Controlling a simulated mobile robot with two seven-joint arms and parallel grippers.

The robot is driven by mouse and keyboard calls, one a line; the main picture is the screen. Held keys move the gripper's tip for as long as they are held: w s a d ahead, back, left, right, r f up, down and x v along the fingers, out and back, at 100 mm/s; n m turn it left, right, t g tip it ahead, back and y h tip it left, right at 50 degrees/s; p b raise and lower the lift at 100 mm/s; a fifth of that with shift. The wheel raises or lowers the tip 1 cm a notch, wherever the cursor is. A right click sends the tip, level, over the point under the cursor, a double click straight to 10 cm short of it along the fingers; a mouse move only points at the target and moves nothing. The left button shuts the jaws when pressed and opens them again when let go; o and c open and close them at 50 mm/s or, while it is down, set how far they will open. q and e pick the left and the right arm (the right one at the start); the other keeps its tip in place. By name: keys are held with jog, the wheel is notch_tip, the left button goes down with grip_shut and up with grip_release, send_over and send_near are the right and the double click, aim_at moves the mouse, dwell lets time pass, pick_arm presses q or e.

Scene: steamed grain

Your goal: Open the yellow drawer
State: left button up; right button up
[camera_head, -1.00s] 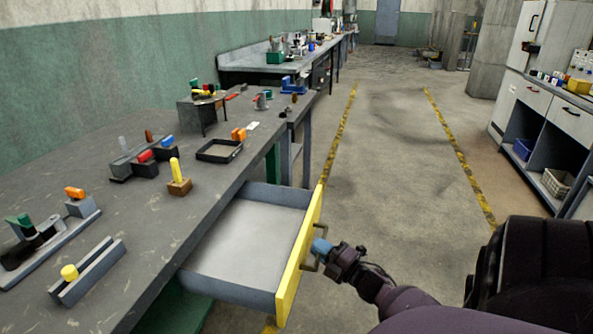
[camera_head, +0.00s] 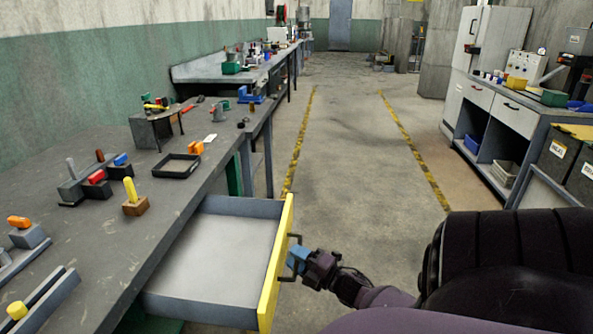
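The yellow drawer (camera_head: 276,264) is pulled out from under the grey workbench, and its empty light-grey interior shows. A dark handle (camera_head: 289,258) stands on the right side of its yellow front. My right gripper (camera_head: 297,258), with blue fingertips, is at this handle and overlaps it. Whether the fingers are closed around the handle is too small to tell. My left gripper is out of view.
The workbench (camera_head: 95,237) fills the left, with a black tray (camera_head: 176,166), a yellow-handled wooden block (camera_head: 133,197) and small tools on top. Open floor (camera_head: 350,150) lies to the right. A cabinet (camera_head: 480,125) stands at the far right.

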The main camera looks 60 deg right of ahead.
jog(key=shift+s, duration=0.1)
jog(key=s+f, duration=0.2)
jog(key=s, duration=0.8)
jog(key=shift+s, duration=0.2)
dwell(0.4)
